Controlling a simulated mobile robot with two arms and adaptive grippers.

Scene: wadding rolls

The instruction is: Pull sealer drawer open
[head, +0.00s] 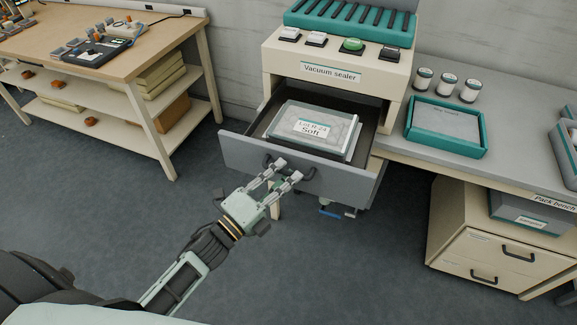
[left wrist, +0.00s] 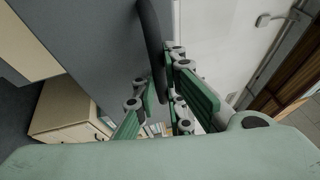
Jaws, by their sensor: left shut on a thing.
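The vacuum sealer (head: 335,74) is a cream cabinet with a teal top. Its grey drawer (head: 240,155) sticks out at the front, open, with clear bags labelled "Soft" (head: 308,129) lying inside. A dark bar handle (head: 311,175) is on the drawer front. My left gripper (head: 290,170) is at that handle, shut on it, and its fingers hide the handle's middle. In the left wrist view, the curved handle (left wrist: 151,38) runs down between the green-padded fingers (left wrist: 163,92), beside the grey drawer front (left wrist: 85,40). My right gripper is not in view.
A wooden workbench (head: 95,60) with shelves stands at the left. The pack bench on the right holds a teal tray (head: 446,146) and small jars (head: 446,84), above a cream drawer cabinet (head: 490,255). The grey floor (head: 330,265) before the drawer is clear.

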